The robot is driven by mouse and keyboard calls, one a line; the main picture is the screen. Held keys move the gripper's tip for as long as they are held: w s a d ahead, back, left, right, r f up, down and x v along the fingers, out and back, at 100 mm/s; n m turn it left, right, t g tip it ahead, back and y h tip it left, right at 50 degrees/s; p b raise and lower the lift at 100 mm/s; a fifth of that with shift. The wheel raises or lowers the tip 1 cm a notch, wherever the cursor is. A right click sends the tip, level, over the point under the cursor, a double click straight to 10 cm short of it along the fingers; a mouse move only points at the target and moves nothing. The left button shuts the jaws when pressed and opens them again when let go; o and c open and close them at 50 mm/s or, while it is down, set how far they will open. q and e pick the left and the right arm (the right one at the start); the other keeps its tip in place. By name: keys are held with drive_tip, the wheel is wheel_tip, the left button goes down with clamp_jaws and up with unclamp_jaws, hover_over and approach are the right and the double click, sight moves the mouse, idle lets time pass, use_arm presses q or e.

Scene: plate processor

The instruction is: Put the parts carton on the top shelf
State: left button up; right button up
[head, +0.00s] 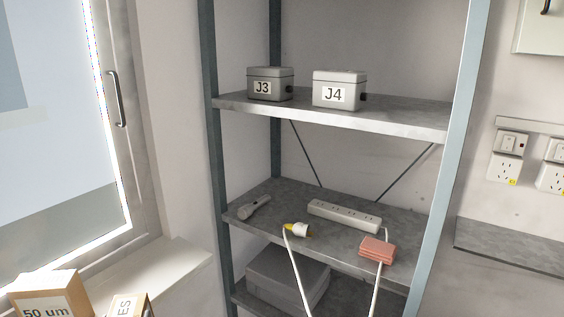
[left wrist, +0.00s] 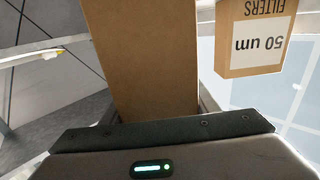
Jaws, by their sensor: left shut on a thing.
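My left gripper (left wrist: 160,128) shows in the left wrist view and is shut on a plain brown carton (left wrist: 143,55). No label shows on the carton face turned to that camera. In the head view, a small carton (head: 143,308) with a partly cut-off label ending in "ES" is at the lower left edge and may be the same one; I cannot tell for sure. The highest shelf in view (head: 405,122) holds a grey box J3 (head: 270,84) at its left and a box J4 (head: 340,90) near its middle. My right gripper is not in view.
A "50 um" filters carton (head: 45,293) stands beside the small carton, also in the left wrist view (left wrist: 255,25). The shelf below holds a flashlight (head: 254,207), power strip (head: 344,215), plug (head: 298,230) and pink box (head: 377,250). The top shelf's right part is clear.

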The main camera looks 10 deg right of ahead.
use_arm(q)
drive_tip(key=shift+s+a, duration=0.25)
drive_tip(key=shift+a, duration=0.1)
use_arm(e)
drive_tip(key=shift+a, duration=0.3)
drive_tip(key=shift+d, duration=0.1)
